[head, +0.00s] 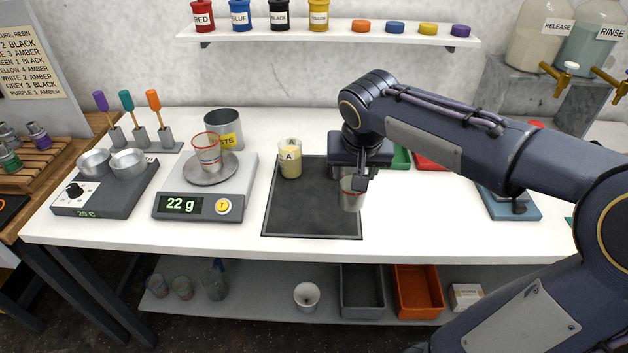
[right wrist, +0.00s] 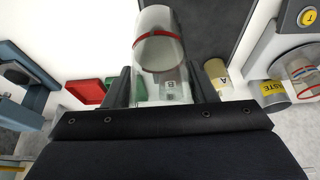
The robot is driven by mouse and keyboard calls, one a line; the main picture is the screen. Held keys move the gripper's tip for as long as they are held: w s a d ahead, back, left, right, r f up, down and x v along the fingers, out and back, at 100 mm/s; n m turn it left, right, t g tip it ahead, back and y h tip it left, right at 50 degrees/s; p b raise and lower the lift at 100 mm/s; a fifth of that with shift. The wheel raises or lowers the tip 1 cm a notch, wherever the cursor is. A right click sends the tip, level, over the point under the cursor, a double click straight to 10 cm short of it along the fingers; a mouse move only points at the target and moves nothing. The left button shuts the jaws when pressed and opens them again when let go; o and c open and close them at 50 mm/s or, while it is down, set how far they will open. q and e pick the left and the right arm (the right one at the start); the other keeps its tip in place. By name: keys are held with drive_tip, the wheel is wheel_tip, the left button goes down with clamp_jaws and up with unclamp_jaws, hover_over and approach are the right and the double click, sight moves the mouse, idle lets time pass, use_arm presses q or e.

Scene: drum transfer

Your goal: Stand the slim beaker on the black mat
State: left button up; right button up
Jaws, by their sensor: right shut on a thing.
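The black mat (head: 300,215) lies on the white table and also shows in the right wrist view (right wrist: 220,25). In the right wrist view the beaker (right wrist: 158,50) sits between the fingers (right wrist: 158,70). A label "B" shows at it. Beaker A (head: 290,160), with pale yellow contents, stands on the mat's back left part. My left gripper is not in view.
A scale (head: 165,207) reading 22 g stands left of the mat and carries a red-ringed beaker (head: 207,150). A grey waste can (head: 224,122) stands behind it. The mat's front is clear.

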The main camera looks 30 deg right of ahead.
drive_tip(key=w+f, duration=0.4)
drive_tip(key=w+f+p, duration=0.1)
drive_tip(key=w+f, duration=0.3)
drive_tip(key=w+f+p, duration=0.1)
drive_tip(key=w+f, duration=0.2)
drive_tip(key=f, duration=0.1)
drive_tip(key=shift+w+a, duration=0.25)
drive_tip(key=shift+w, duration=0.15)
drive_tip(key=shift+f, duration=0.2)
drive_tip(key=o, duration=1)
drive_tip(key=shift+r, duration=0.1)
